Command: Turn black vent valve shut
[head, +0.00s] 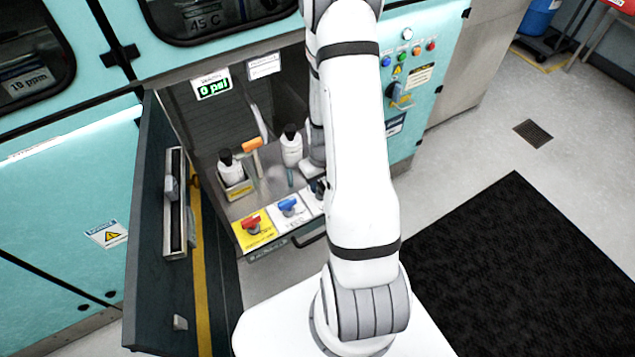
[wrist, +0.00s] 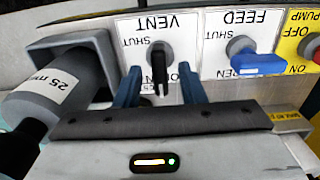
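The black vent valve (wrist: 159,68) shows in the wrist view on a white plate marked VENT, with its lettering upside down. Its handle extends toward the bottom of the picture. A SHUT label sits to its left; the lettering below is partly hidden by my gripper. My gripper (wrist: 160,88) is open, with one blue finger on each side of the handle and a visible gap to both. In the head view my white arm hides most of the gripper and part of the vent plate.
The blue feed valve (wrist: 257,62) is right of the vent plate, then the red pump knob (wrist: 310,45) on yellow. A grey bottle (wrist: 55,90) in a holder stands close on the left. In the head view a dark open door (head: 150,230) flanks the bay; a display (head: 212,88) reads 0 psi.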

